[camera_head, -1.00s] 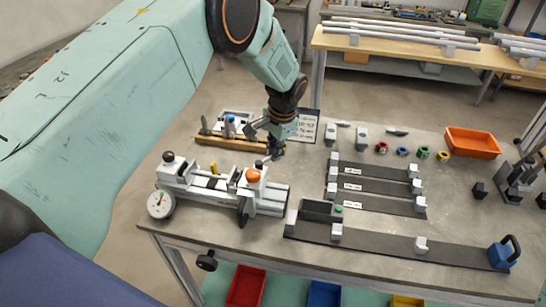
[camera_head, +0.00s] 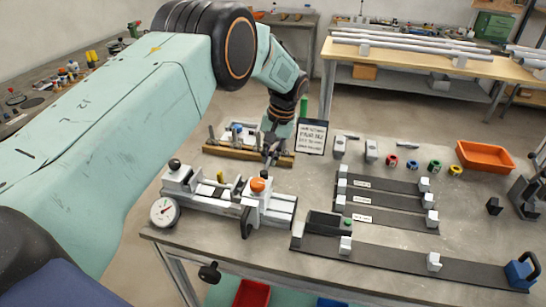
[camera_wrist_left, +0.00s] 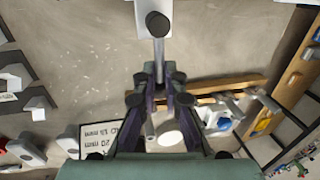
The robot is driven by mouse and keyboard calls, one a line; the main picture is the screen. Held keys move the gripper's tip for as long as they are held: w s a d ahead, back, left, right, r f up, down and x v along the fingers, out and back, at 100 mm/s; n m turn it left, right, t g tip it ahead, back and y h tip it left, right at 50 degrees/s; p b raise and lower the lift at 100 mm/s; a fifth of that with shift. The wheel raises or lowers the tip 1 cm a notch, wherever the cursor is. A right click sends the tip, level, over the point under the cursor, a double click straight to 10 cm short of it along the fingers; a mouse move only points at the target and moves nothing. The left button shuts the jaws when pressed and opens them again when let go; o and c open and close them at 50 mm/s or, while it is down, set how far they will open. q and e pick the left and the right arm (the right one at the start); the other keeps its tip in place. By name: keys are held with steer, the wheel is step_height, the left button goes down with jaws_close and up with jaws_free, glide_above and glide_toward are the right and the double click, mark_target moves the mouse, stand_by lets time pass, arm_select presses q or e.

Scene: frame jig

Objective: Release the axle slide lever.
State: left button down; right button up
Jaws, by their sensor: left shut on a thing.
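The white-and-grey jig (camera_head: 205,203) lies on the near left of the table, with a dial at its left end. Its slide block (camera_head: 268,208) carries an orange knob (camera_head: 258,184). My left gripper (camera_head: 271,158) is behind the slide, near the right end of the wooden rack. In the left wrist view my left gripper (camera_wrist_left: 159,82) is shut on a grey lever-like bar (camera_wrist_left: 158,52) with a black round end (camera_wrist_left: 157,24), above a white part. The fingers hide the bar's lower end. The bar's join to the slide is unclear. My right gripper is not in view.
The wooden rack (camera_head: 228,151) and a sign (camera_head: 312,137) stand close behind the gripper. Dark strips with white blocks (camera_head: 385,207) lie to the right, with coloured rings beyond them. An orange bin (camera_head: 485,156) stands at the far right.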

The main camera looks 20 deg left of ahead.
arm_select(q)
steer(key=shift+w+a+r, duration=0.2)
steer(key=shift+w+r, duration=0.2)
steer(key=c, duration=1.5)
jaws_free()
steer(key=shift+o, duration=0.3)
steer(key=shift+w+f, duration=0.1)
steer(key=shift+f, duration=0.25)
steer(key=shift+d+r, duration=0.1)
steer(key=shift+r, duration=0.25)
step_height(320, 180, up, 11)
steer(key=d, duration=0.2)
steer(key=shift+w, duration=0.2)
steer(key=shift+w, duration=0.1)
